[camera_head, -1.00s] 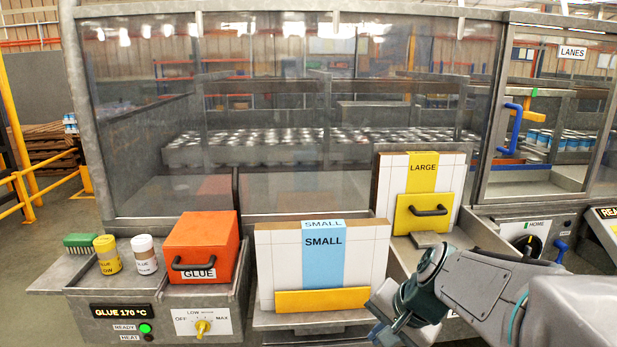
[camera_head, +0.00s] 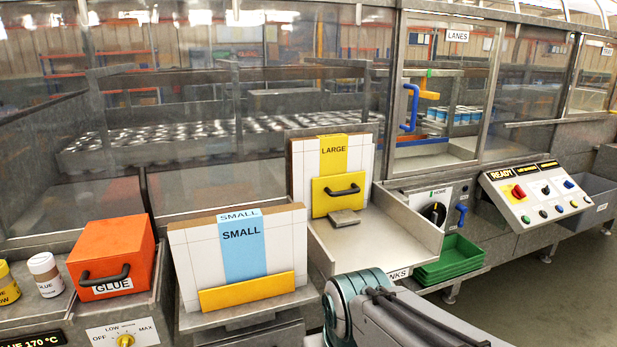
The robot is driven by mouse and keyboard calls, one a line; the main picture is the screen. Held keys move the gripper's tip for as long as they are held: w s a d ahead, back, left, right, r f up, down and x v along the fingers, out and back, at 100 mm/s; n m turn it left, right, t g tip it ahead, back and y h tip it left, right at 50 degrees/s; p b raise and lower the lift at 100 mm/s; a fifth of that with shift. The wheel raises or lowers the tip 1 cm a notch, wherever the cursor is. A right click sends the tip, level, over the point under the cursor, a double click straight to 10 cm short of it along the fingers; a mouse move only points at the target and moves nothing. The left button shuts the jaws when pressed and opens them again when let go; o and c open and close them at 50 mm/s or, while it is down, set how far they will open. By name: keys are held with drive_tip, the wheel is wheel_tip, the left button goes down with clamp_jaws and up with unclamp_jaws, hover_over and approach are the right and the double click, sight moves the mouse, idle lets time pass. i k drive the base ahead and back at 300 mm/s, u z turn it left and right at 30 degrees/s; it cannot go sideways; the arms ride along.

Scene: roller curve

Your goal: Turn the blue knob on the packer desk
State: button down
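The packer desk (camera_head: 535,192) is a sloped white control panel at the right, with a black display reading READY along its top. It carries a red control on a yellow plate, several small buttons and black controls. My gripper is not visible; only arm links show.
A blue handle (camera_head: 410,108) is on the LANES door. Box-blank bins and an orange glue box (camera_head: 112,255) are left. Floor at lower right is clear.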

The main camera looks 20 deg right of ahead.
sight(568, 184)
drive_tip(key=z, duration=2)
drive_tip(key=i, duration=1.25)
drive_tip(key=z, duration=0.4)
drive_tip(key=i, duration=3.55)
drive_tip(key=u, duration=0.3)
